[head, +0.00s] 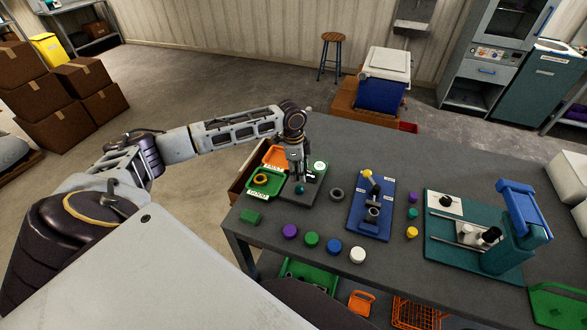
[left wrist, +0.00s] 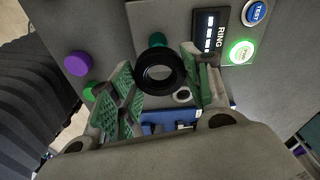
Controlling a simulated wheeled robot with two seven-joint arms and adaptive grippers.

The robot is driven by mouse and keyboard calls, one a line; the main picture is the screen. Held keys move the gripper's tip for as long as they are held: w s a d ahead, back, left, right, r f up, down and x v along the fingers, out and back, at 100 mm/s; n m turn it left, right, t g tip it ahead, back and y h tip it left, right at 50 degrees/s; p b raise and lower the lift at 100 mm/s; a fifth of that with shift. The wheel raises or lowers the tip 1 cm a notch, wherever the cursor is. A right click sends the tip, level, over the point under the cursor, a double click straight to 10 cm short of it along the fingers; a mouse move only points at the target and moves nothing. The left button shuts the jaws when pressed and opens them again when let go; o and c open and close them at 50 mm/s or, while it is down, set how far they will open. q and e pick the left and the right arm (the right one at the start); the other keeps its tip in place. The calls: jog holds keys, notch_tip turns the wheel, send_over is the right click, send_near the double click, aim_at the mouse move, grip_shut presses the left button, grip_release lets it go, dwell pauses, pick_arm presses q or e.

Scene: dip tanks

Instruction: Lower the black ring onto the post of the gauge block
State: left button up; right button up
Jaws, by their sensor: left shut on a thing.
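The black ring (left wrist: 158,73) is between the fingertips of my left gripper (head: 297,178), which is shut on it. In the left wrist view its hole shows grey surface, and the teal post (left wrist: 157,40) shows beyond its far rim, not through the hole. The teal post also shows in the head view (head: 300,188), just under the fingertips. The gauge block (head: 313,192) is a dark plate on the table with a display (left wrist: 208,30) marked RING, a lit green button (left wrist: 242,51) and a blue button (left wrist: 255,12). My right gripper is not in view.
Left of the block are a green bin (head: 265,181) and an orange bin (head: 276,157). A grey ring (head: 337,194) lies right of it, before a blue board (head: 371,208) with a fixture. Coloured pucks, including a purple one (head: 290,231), lie along the front.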

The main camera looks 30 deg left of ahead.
aim_at(299, 186)
pick_arm(q)
jog(key=shift+f, duration=0.2)
dwell(0.3)
jog(key=shift+f+b, duration=0.65)
jog(key=shift+f, duration=0.45)
jog(key=shift+f+b, duration=1.25)
jog(key=shift+b, duration=0.2)
jog(key=shift+r+p, duration=0.1)
jog(key=shift+p, duration=1.1)
jog(key=shift+f+p, duration=0.2)
jog(key=shift+p, duration=0.35)
dwell(0.5)
jog(key=shift+f, duration=1.05)
dwell(1.7)
